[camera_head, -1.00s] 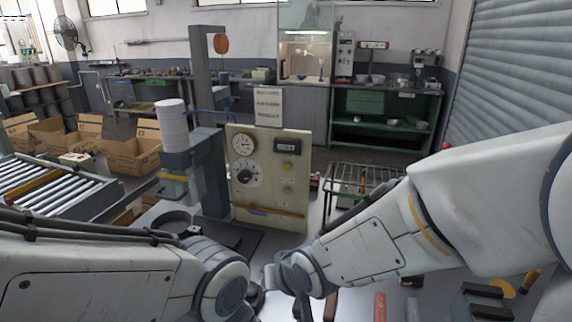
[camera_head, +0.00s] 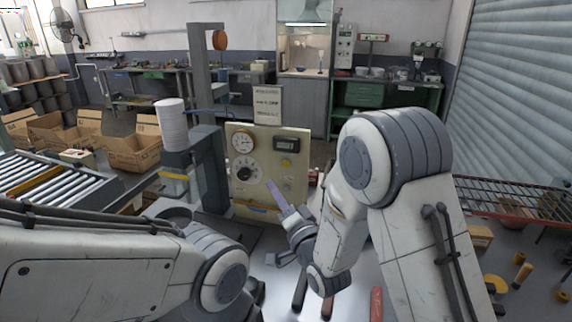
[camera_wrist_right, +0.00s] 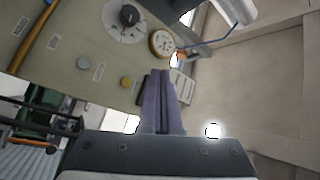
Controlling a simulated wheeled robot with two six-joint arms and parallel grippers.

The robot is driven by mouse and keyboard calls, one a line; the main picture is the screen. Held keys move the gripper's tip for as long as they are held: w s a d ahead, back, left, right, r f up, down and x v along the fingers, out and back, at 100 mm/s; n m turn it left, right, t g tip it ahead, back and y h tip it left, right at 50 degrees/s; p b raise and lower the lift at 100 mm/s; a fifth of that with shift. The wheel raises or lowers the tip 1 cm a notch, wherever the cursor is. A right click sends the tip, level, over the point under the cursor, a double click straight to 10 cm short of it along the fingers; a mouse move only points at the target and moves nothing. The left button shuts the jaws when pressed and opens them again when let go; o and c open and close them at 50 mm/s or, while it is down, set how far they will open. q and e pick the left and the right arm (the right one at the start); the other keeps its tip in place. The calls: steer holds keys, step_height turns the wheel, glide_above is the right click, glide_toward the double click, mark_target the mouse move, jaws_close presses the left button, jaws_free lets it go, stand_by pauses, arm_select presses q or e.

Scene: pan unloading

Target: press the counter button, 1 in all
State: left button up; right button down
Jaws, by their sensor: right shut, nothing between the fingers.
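The upright cream control panel (camera_head: 261,130) carries a yellow round button (camera_head: 286,162) below a dark counter display (camera_head: 285,144). The yellow button also shows in the right wrist view (camera_wrist_right: 125,82), left of my fingers, with a grey round button (camera_wrist_right: 83,62) farther left. Their labels are too small to read, so I cannot tell which is the counter button. My right gripper (camera_head: 272,187) is shut and empty before the panel's lower middle. Its closed fingers (camera_wrist_right: 160,74) point at the panel; contact cannot be judged. My left arm shows, but its gripper does not.
The panel also has a pressure gauge (camera_head: 243,142) and a dial (camera_head: 246,169). A grey machine column with a white stack (camera_head: 172,124) stands left of it, beside a roller conveyor (camera_head: 55,183). A red wire rack (camera_head: 520,198) is at right.

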steer(key=p, duration=0.1)
glide_toward(286, 163)
steer(key=shift+w+a+r, duration=0.3)
steer(key=shift+w+a, duration=0.45)
steer(key=shift+w+a+r, duration=0.25)
steer(key=shift+w+a, duration=0.5)
steer(key=shift+w+a+r, duration=0.3)
steer(key=shift+w+a, duration=0.4)
steer(key=shift+w, duration=0.05)
steer(key=shift+w, duration=0.1)
stand_by(0.3)
steer(key=shift+w+d, duration=0.1)
steer(key=shift+w, duration=0.2)
